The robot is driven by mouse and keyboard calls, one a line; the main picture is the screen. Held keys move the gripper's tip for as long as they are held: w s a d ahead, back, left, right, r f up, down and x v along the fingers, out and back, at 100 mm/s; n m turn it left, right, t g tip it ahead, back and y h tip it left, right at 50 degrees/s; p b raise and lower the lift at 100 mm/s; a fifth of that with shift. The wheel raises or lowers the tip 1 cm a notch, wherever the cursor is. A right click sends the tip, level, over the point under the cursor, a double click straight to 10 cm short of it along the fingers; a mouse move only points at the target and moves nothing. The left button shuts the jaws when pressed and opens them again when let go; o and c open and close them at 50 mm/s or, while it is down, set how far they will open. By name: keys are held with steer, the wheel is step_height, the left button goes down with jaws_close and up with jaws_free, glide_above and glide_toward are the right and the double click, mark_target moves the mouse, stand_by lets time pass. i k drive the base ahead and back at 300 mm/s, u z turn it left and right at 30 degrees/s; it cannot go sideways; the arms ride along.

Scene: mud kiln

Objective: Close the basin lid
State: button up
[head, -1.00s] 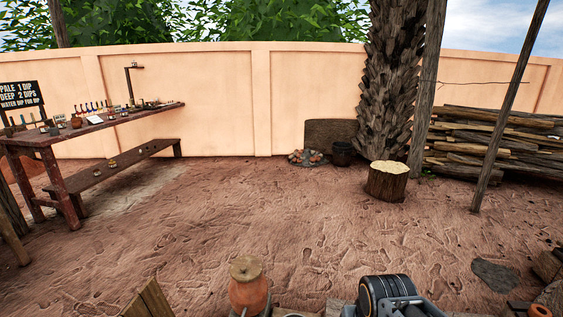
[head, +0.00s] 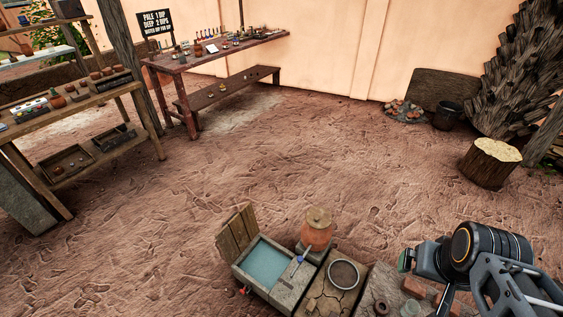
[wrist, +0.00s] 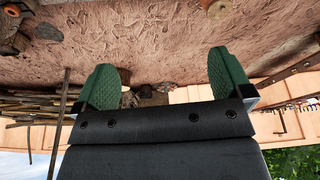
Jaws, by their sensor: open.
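The stone basin (head: 291,292) stands low at the bottom middle of the head view, with blue-green water (head: 265,261) showing inside. Its wooden plank lid (head: 236,233) stands open, tilted up along the basin's left side. My gripper (head: 405,260) is to the right of the basin, well apart from the lid. In the wrist view my gripper (wrist: 165,78) shows two green finger pads spread wide, with nothing between them. The wrist picture is upside down, and neither the basin nor the lid can be made out there.
A lidded clay jar (head: 317,230) stands just behind the basin. A round sieve-like dish (head: 343,275) lies to its right, with bricks (head: 413,288) beyond. A shelf bench (head: 75,110) stands at left and a long table (head: 215,55) behind. The ground between is clear.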

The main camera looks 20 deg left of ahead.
mark_target(238, 231)
steer(key=k, duration=0.5)
steer(key=u, duration=2.35)
steer(key=i, duration=3.7)
steer(key=z, duration=3.35)
